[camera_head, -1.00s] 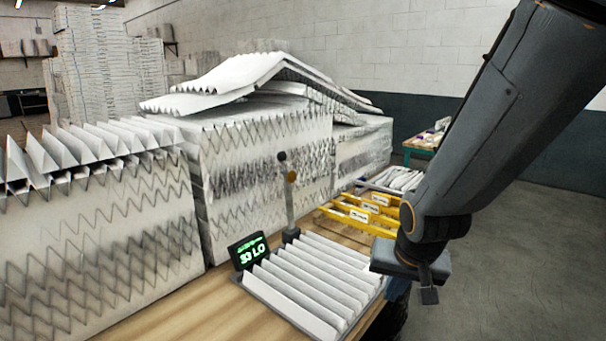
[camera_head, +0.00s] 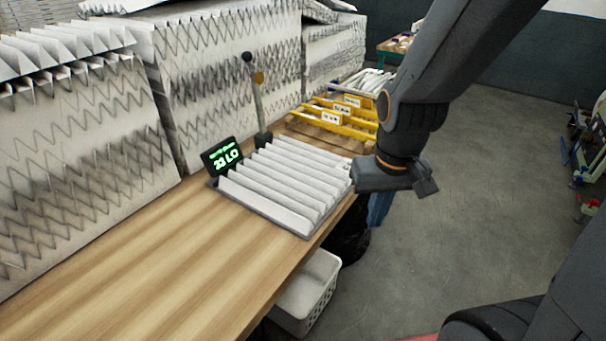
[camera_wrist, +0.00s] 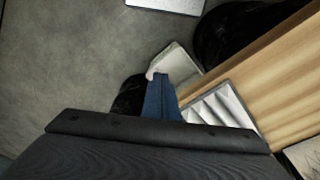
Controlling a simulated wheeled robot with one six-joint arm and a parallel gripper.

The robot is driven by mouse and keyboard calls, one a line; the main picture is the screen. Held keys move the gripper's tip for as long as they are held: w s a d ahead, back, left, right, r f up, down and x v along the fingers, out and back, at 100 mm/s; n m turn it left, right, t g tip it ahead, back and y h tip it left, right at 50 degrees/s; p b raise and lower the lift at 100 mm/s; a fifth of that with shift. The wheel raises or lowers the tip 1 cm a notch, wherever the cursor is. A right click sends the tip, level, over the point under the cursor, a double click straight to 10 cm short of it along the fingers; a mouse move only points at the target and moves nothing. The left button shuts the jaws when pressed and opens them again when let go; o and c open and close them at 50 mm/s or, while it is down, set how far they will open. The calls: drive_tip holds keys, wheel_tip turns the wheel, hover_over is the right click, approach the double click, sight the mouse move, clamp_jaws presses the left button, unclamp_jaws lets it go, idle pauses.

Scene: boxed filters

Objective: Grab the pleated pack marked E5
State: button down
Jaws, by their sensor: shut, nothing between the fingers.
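A white pleated pack (camera_head: 285,178) lies in a grey tray on the wooden workbench, beside a small display with green characters (camera_head: 222,157). I can read no E5 mark on it. Part of a white pleated piece also shows in the wrist view (camera_wrist: 218,108). Yellow frames (camera_head: 335,119) with white labels lie behind the pack; their lettering is too small to read. My gripper (camera_head: 398,178) is shut and empty, just right of the pack's right end, at the bench edge. Its dark body fills the bottom of the wrist view.
Tall stacks of pleated white sheets (camera_head: 80,160) line the back of the bench. A thin post (camera_head: 257,100) stands behind the pack. The front left bench top (camera_head: 150,270) is bare. A white basket (camera_head: 307,292) sits below the edge. Open floor (camera_head: 480,180) lies right.

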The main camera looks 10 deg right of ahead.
drive_tip(key=c, duration=2.1)
unclamp_jaws()
drive_tip(key=shift+w, duration=0.1)
drive_tip(key=m+t+y+b, duration=0.2)
drive_tip(key=m+y, duration=0.2)
drive_tip(key=m, duration=2.1)
approach(293, 170)
drive_tip(key=shift+d+f, duration=0.35)
drive_tip(key=shift+f, duration=0.25)
drive_tip(key=shift+w+a+m+y, duration=0.15)
drive_tip(key=shift+m+y, duration=0.15)
drive_tip(key=shift+m, duration=0.2)
drive_tip(key=shift+w+a+f, duration=0.1)
drive_tip(key=shift+a+f, duration=0.05)
drive_tip(key=shift+f, duration=0.15)
drive_tip(key=shift+x, duration=3.45)
